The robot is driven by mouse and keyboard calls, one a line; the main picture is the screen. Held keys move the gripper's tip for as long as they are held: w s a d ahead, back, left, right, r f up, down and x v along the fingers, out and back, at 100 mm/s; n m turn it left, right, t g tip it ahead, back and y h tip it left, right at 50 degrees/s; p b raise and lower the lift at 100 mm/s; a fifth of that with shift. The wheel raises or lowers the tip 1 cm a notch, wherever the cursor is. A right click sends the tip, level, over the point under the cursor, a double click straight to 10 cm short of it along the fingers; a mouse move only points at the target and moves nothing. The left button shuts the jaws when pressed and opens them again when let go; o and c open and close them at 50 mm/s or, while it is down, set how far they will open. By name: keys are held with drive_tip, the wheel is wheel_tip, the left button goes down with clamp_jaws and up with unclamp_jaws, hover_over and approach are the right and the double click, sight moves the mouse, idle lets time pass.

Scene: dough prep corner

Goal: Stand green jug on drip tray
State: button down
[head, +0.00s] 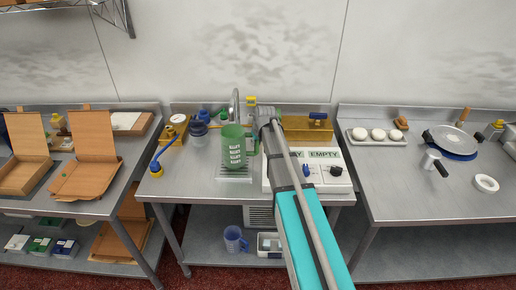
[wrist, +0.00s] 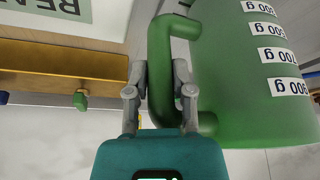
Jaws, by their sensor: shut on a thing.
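The green jug (head: 234,152), with white weight labels on its side, is upright at the middle table. Its base overlaps the grey slatted drip tray (head: 233,178) in the head view; I cannot tell whether it touches the tray or hangs just above it. In the wrist view the jug (wrist: 255,75) fills the right side, and its handle (wrist: 160,45) runs between my fingers. My gripper (wrist: 161,78) is shut on that handle. In the head view my arm hides part of the area right of the jug.
A white panel box (head: 338,178) with labels and knobs stands right of the tray, close to my arm. A tap (head: 235,105) rises behind the jug. A dark blue-lidded jar (head: 199,132) and a blue-handled tool (head: 163,147) lie to the left.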

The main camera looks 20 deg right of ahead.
drive_tip(key=shift+f+b, duration=0.4)
drive_tip(key=shift+f, duration=0.4)
drive_tip(key=shift+c, duration=2.4)
unclamp_jaws()
drive_tip(key=p+v, duration=1.1)
drive_tip(key=v, duration=0.1)
drive_tip(key=s+a+g, duration=0.2)
drive_tip(key=s+a, duration=0.2)
drive_tip(key=s, duration=0.7)
drive_tip(key=s+a+f+m+g, duration=0.1)
drive_tip(key=s+a, duration=0.4)
drive_tip(key=s, duration=0.7)
drive_tip(key=shift+s+g+h, duration=0.3)
drive_tip(key=shift+g, duration=0.5)
drive_tip(key=shift+f, duration=0.1)
